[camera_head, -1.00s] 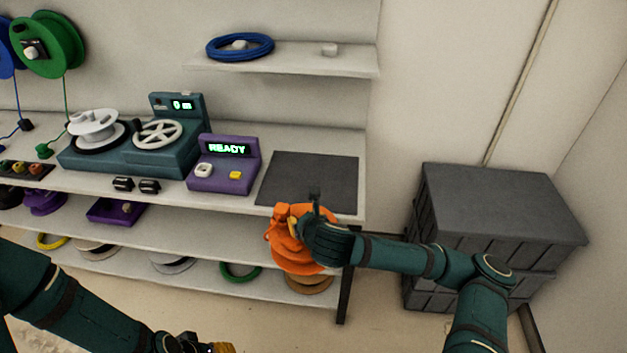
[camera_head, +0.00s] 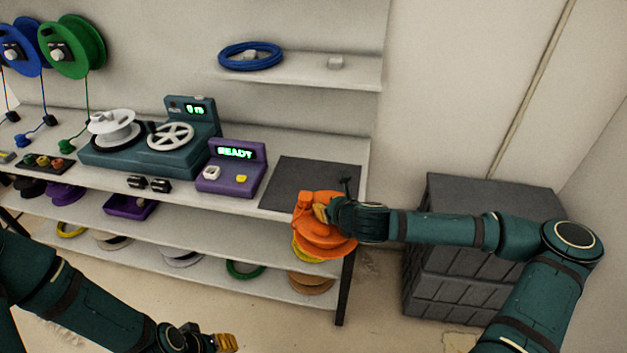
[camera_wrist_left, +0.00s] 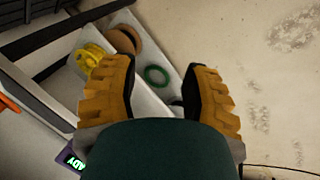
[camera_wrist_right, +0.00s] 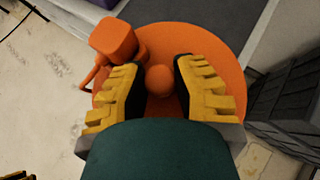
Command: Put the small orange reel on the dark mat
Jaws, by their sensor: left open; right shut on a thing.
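The orange reel (camera_head: 325,240) is in my right gripper (camera_head: 326,211), at the front right corner of the work table. In the head view it overlaps the front edge of the dark mat (camera_head: 300,183). The right wrist view shows the fingers (camera_wrist_right: 158,82) shut on the round knob in the middle of the orange reel (camera_wrist_right: 225,75), with an orange block on its rim. The mat (camera_wrist_right: 195,12) shows beyond the reel there. My left gripper (camera_head: 222,343) is low at the bottom of the head view. In the left wrist view (camera_wrist_left: 158,85) it is open and empty.
A purple READY box (camera_head: 232,170) stands left of the mat. A teal winding machine (camera_head: 150,150) is farther left. Lower shelves hold a yellow reel (camera_wrist_left: 88,57) and a green ring (camera_head: 243,269). Dark stacked crates (camera_head: 480,240) stand right of the table.

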